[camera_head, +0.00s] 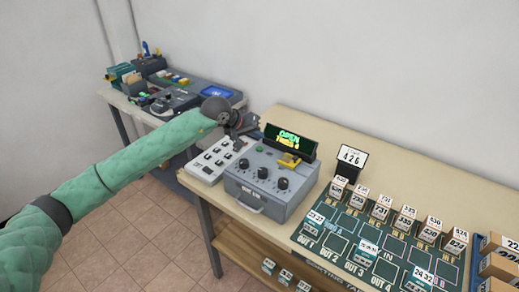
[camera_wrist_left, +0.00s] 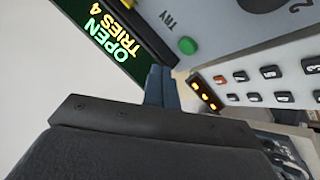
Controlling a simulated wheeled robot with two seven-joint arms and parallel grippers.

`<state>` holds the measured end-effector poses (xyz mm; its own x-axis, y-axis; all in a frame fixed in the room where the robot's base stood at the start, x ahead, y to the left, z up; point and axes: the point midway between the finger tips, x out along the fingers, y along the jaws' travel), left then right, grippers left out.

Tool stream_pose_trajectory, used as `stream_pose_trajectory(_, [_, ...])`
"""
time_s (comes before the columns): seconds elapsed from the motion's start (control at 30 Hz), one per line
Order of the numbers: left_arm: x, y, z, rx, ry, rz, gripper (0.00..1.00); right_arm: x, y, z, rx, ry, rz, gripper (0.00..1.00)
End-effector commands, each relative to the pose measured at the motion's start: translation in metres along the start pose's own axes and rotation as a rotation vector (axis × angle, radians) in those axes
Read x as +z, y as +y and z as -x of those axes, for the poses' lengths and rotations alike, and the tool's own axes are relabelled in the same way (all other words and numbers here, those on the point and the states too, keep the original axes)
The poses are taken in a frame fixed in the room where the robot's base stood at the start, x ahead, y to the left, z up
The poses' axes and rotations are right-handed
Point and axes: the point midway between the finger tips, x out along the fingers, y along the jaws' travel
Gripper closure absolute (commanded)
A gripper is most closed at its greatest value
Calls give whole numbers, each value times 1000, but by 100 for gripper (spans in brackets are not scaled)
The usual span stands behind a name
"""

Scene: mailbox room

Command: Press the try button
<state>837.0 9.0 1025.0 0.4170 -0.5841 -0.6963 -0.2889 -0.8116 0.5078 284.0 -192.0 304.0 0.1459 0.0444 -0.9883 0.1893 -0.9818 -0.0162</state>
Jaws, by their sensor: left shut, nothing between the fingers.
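The try button is a small round green button, clear in the left wrist view (camera_wrist_left: 187,46), with the letters TRY printed beside it. It sits on the top face of a grey control box (camera_head: 262,185) with several black knobs. My left gripper (camera_head: 239,143) is shut and empty at the back left of the box, near the button. In the left wrist view its blue-grey fingertips (camera_wrist_left: 159,72) show just beside the button; I cannot tell whether they touch anything. My right gripper is not in view.
A lit display (camera_head: 288,138) behind the box reads OPEN, TRIES 4. A white keypad panel (camera_head: 208,165) stands left of the box. A green board (camera_head: 330,235) with numbered blocks lies to the right. Another table with devices (camera_head: 165,92) stands at the back left.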

Motion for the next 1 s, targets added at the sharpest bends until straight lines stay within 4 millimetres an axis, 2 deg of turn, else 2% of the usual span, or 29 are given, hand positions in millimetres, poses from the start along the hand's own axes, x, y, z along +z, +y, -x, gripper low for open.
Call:
stream_pose_trajectory(0.33, [-13,12,17,-1,0,1,100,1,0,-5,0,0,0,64])
stream_pose_trajectory(1.0, [-13,13,18,-1,0,1,100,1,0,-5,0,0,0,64])
